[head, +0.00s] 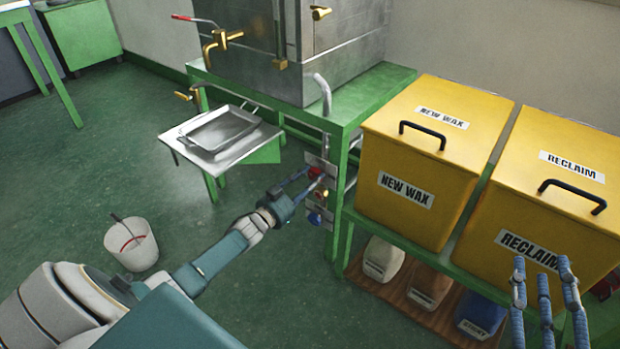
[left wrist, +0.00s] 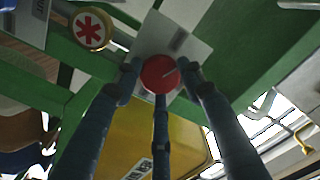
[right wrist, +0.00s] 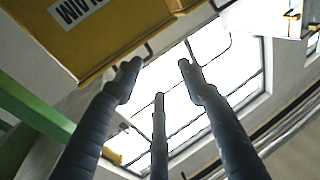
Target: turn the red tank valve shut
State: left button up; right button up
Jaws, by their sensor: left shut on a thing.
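The red tank valve (head: 315,172) is a round red knob on a plate at the green stand's front leg. My left gripper (head: 309,181) reaches it from the lower left. In the left wrist view the red knob (left wrist: 160,73) sits between the three fingertips, which are closed around its rim. My right gripper (head: 544,270) is at the lower right in front of the reclaim bin. Its fingers are spread and empty, as the right wrist view also shows (right wrist: 159,78).
Yellow bins, NEW WAX (head: 395,235) and RECLAIM (head: 480,215), stand close to the right. A metal tray (head: 219,130) is on a small stand left. A white bucket (head: 132,246) stands on the floor.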

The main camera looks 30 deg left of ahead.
pick_arm(q)
jog(key=n, duration=0.4)
jog(key=shift+a+f, duration=0.1)
jog(key=shift+a, duration=0.3)
jog(key=shift+s+d+f+n, duration=0.1)
jog(key=shift+f+n, duration=0.05)
jog(key=shift+n, duration=0.75)
pick_arm(e)
jog(key=shift+d+f+g+h, duration=0.2)
jog(key=shift+f+g, duration=0.2)
jog(key=shift+f, duration=0.5)
jog(key=shift+d+f+g+h, duration=0.15)
jog(key=shift+f+g, duration=0.25)
jog(key=shift+f, duration=0.5)
pick_arm(q)
jog(key=shift+f, duration=0.15)
pick_arm(e)
jog(key=shift+a, duration=0.1)
pick_arm(q)
jog(key=o, duration=0.8)
jog(key=shift+d, duration=0.1)
jog(key=o, duration=0.3)
jog(key=shift+o, duration=0.2)
pick_arm(e)
jog(key=shift+a+f, duration=0.1)
jog(key=shift+a, duration=0.05)
pick_arm(q)
jog(key=shift+d, duration=0.1)
jog(key=shift+s, duration=0.15)
